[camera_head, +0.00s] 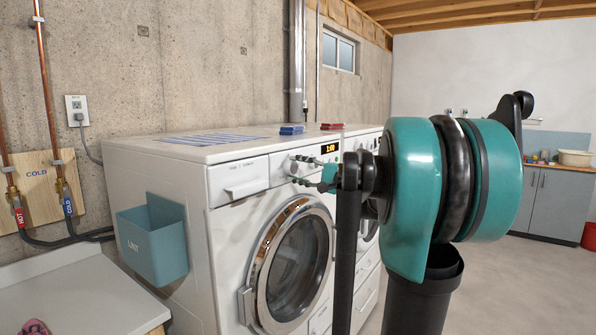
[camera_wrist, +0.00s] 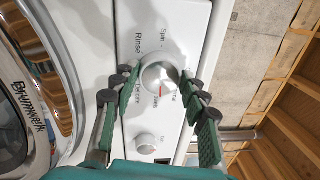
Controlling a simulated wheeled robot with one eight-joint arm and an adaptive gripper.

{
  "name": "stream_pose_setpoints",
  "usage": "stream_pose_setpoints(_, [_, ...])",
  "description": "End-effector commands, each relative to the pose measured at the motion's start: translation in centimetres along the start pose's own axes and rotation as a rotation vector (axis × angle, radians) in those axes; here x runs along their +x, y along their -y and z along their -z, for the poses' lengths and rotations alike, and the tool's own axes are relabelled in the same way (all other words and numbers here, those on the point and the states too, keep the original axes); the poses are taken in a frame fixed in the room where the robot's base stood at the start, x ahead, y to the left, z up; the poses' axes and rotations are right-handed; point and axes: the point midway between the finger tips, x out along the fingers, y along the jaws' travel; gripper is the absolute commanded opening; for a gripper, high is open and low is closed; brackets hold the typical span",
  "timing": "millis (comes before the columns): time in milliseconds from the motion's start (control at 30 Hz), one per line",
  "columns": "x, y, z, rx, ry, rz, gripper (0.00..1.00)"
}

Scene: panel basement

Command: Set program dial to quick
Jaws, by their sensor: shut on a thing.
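The washer's program dial (camera_wrist: 160,78) is a round white knob with a red mark at its lower edge in the wrist view. Labels reading Rinse and Spin show beside it; other labels are partly covered by my fingers. My gripper (camera_wrist: 159,80) has its green-padded fingertips on either side of the dial and is shut on it. The dial is mostly hidden there by the fingers.
A smaller knob (camera_wrist: 147,143) sits near the dial on the same panel. The round washer door (camera_head: 298,262) is below. A blue lint bin (camera_head: 152,243) hangs on the washer's side. Blue and red items (camera_head: 291,130) lie on top. Open floor is at right.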

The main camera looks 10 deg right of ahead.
Motion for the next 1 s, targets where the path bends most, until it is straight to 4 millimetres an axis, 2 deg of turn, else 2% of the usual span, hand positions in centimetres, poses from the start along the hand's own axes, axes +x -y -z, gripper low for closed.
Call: stream_pose_setpoints(1000, [-0.04,0.06,-0.16,0.96,-0.081,0.014,0.15])
